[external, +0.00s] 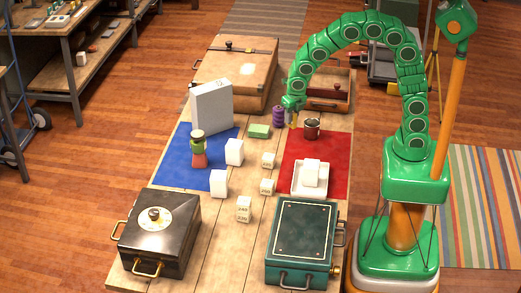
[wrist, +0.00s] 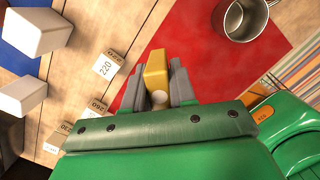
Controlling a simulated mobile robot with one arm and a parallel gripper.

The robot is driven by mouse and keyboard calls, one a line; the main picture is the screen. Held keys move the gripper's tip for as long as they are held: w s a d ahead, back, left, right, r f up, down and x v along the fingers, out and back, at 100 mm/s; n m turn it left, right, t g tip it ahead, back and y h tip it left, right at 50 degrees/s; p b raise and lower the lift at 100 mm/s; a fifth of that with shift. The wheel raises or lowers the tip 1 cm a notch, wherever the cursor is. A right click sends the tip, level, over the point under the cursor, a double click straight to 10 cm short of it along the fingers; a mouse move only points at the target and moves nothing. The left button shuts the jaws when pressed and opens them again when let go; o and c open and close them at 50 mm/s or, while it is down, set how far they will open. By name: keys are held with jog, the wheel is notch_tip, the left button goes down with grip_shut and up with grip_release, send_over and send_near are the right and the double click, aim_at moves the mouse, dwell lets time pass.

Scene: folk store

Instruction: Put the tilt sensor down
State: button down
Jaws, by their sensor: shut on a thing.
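My gripper (wrist: 157,88) is shut on a small yellow block with a pale round part, taken to be the tilt sensor (wrist: 155,66). The grey fingers press on its two sides. In the external view my gripper (external: 292,112) hangs over the table, at the upper left edge of the red mat (external: 331,148). The sensor is only a small yellow patch there, partly hidden by the gripper. In the wrist view the red mat (wrist: 187,60) lies behind the sensor. I cannot tell how high the sensor is above the surface.
A metal cup (external: 312,127) stands on the red mat, right of my gripper. A purple spool (external: 278,117) stands close left, beside a green block (external: 259,131). A white tray (external: 298,190) holds a white block. Numbered cubes (external: 268,160) stand between the red and blue (external: 182,178) mats.

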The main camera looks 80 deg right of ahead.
jog(key=shift+w+f, duration=1.75)
jog(key=shift+w, duration=0.55)
jog(key=shift+w+f, duration=1.8)
jog(key=shift+w, duration=0.5)
jog(key=shift+w+f, duration=1.75)
jog(key=shift+w, duration=0.55)
jog(key=shift+f, duration=1.25)
jog(key=shift+f, duration=0.1)
jog(key=c, duration=0.9)
grip_release()
